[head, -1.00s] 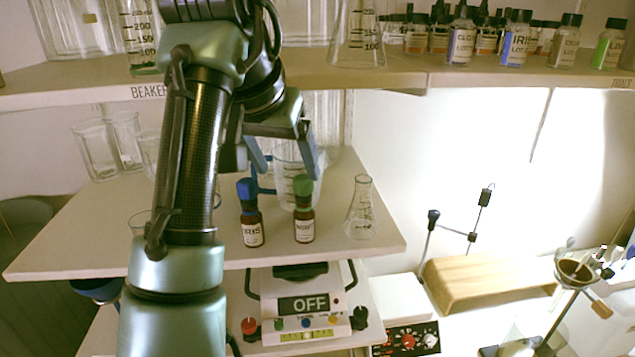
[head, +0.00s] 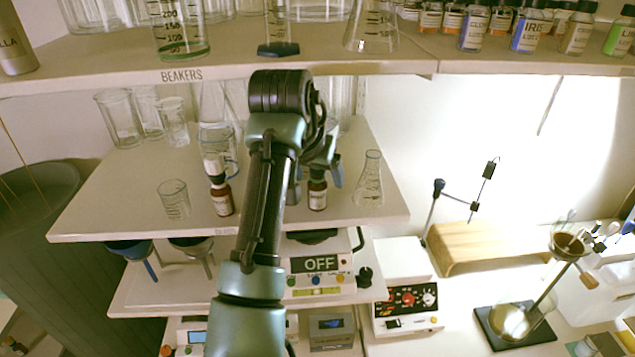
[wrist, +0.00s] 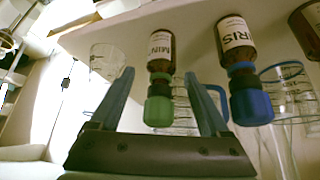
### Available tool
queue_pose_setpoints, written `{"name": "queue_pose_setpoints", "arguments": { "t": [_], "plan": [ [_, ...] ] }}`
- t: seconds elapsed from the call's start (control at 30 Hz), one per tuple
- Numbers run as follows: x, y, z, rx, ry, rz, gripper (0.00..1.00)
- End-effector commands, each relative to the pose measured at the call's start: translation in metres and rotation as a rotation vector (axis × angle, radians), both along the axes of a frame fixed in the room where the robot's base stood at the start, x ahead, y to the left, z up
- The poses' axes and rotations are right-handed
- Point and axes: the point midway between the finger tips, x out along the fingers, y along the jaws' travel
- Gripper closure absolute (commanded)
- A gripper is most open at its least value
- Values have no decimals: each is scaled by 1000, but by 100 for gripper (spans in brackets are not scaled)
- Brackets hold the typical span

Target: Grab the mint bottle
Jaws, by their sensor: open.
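The mint bottle, brown with a green cap and a label reading MIN, shows in the wrist view (wrist: 160,55), upside down in that picture. It stands upright on the middle shelf in the head view (head: 317,195), its cap hidden by my gripper. My gripper (head: 317,178) is open above and around the bottle's top. In the wrist view, the green cap and neck appear between my two fingers (wrist: 158,76), with gaps on both sides. The blue-capped iris bottle (wrist: 240,65) is beside it. My arm hides the iris bottle in the head view.
Another brown bottle (head: 221,198) stands left of my arm. A conical flask (head: 369,185) is close on the right, and a small beaker (head: 174,200) is at left. Glassware stands behind. The upper shelf (head: 350,66) holds more bottles and glass.

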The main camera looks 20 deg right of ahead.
Motion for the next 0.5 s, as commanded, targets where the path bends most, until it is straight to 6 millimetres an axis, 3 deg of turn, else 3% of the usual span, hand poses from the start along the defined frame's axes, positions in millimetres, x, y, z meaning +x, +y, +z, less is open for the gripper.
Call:
{"name": "queue_pose_setpoints", "arguments": {
  "t": [0.33,0.5],
  "plan": [
    [4,-3,-8,0,-2,0,22],
    [3,-3,-7,0,-2,0,53]
  ]
}}
